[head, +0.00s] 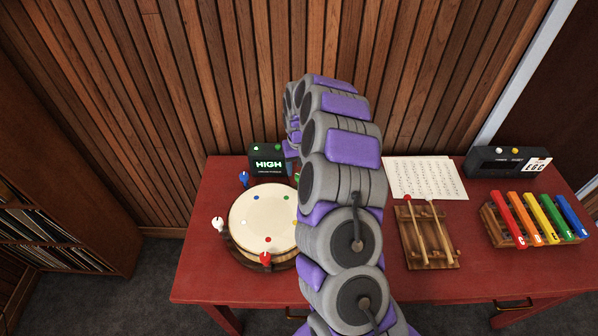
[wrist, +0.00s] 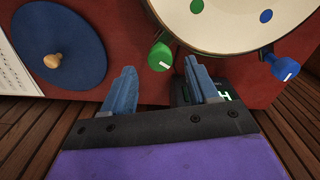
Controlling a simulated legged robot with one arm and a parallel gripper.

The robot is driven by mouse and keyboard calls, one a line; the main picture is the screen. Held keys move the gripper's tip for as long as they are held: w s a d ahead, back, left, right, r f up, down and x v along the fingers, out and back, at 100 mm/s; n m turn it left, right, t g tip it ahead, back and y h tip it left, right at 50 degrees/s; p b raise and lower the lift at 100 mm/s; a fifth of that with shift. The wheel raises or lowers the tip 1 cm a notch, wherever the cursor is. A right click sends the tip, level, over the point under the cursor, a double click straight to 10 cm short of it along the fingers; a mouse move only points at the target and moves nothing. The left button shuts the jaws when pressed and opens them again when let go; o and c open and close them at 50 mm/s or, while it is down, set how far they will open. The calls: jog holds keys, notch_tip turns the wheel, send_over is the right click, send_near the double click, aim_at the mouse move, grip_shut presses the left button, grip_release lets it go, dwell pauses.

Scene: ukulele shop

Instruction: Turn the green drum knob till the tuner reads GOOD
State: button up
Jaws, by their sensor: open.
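The round cream drum (head: 262,215) sits on the red table with coloured knobs around its rim. The small black tuner (head: 268,160) behind it reads HIGH in green; part of it shows behind my right finger in the wrist view (wrist: 225,92). The green knob (wrist: 160,56) stands at the drum's rim, and only a sliver of it shows beside my arm in the head view (head: 297,177). My gripper (wrist: 159,68) is open, with its blue fingers on either side of the knob's near end. I cannot tell whether they touch it. My arm hides the gripper in the head view.
A blue knob (wrist: 284,68) is right of the green one in the wrist view. A blue disc with a wooden peg (wrist: 53,60) lies left. Mallets on a wooden stand (head: 427,235), a coloured xylophone (head: 535,218), a music sheet (head: 425,178) and a black box (head: 497,160) are right of my arm.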

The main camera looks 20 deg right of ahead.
aim_at(299, 175)
notch_tip(299, 175, up, 14)
jog(key=p, duration=0.1)
jog(key=shift+p, duration=0.4)
jog(key=s+a+r+n, duration=0.1)
jog(key=s+a+r, duration=0.4)
jog(key=s, duration=0.3)
jog(key=s+a+r+n, duration=0.1)
jog(key=s+a+r, duration=0.45)
jog(key=s, duration=0.25)
jog(key=s+a+f+g, duration=0.1)
jog(key=s+a+f, duration=0.1)
jog(key=s, duration=2.5)
jog(key=shift+s+g, duration=0.4)
